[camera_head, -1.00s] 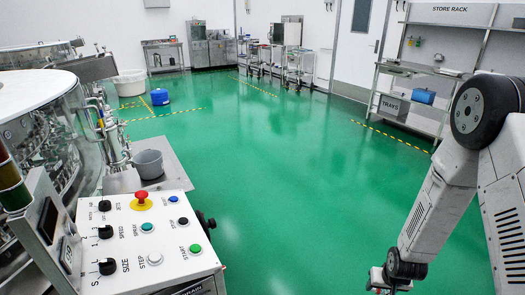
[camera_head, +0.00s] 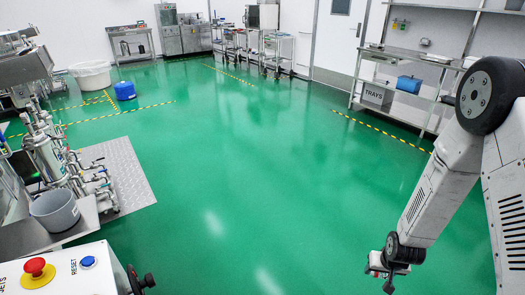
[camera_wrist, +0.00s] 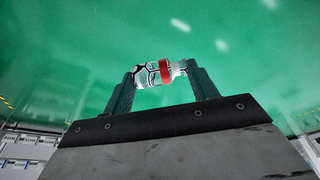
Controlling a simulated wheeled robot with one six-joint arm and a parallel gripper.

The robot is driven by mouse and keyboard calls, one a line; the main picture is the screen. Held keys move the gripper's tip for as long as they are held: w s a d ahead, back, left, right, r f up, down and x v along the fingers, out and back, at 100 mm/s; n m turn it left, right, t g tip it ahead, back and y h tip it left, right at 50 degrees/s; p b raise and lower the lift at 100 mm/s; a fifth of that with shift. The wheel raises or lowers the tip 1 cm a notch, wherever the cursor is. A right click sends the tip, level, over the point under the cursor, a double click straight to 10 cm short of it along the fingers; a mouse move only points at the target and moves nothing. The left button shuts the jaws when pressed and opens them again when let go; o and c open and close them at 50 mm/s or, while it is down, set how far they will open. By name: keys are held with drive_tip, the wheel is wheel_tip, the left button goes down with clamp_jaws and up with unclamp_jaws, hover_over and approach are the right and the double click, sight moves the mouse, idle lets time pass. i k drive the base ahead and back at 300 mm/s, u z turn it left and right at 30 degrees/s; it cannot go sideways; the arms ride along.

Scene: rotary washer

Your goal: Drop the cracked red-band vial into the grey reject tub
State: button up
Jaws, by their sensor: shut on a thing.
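My gripper (camera_wrist: 163,88) is shut on the red-band vial (camera_wrist: 150,76), which lies crosswise between the two fingers in the wrist view. The vial is clear with dark crack lines and a red band near its right end. In the head view my gripper (camera_head: 386,277) hangs low over the green floor at the lower right, and the vial cannot be made out there. A grey tub (camera_head: 55,211) stands on a metal shelf at the left, far from my gripper. It looks like the reject tub, but no label is readable.
A control panel (camera_head: 62,276) with a red stop button juts in at the lower left. Metal pipework (camera_head: 50,160) stands behind the grey tub. A steel rack (camera_head: 410,75) is at the right. The green floor (camera_head: 250,170) between is open.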

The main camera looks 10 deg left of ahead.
sight(68, 220)
drive_tip(key=i, duration=2.85)
drive_tip(key=u, duration=3.9)
